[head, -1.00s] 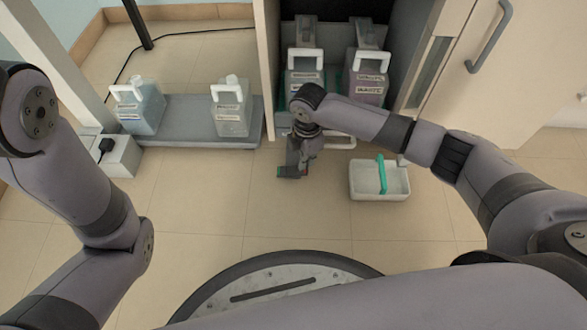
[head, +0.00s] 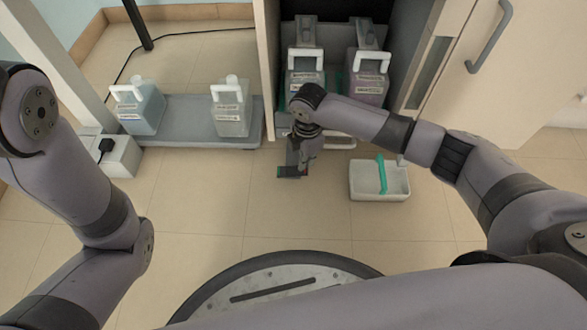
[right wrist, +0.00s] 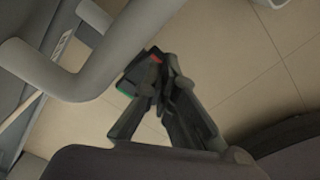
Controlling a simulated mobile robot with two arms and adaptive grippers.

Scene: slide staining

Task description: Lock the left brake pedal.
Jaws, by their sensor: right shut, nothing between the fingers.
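The left brake pedal (head: 289,171) is a small dark pad low in front of the cabinet's left edge. In the right wrist view the pedal (right wrist: 133,77) shows red and green marks and lies right at the fingertips. My right gripper (head: 305,166) points down at the pedal, its fingers shut with nothing between them. In the right wrist view the closed fingers (right wrist: 160,72) overlap the pedal; I cannot tell whether they press on it. Part of the pedal is hidden behind the fingers. My left arm shows at the left, but its gripper is out of view.
A white tray with a green handle (head: 402,182) stands on the floor to the right of the gripper. Jugs stand on a low grey platform (head: 190,132) at left and in the open cabinet (head: 268,75). A thick grey bar (right wrist: 85,75) passes close to the fingers.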

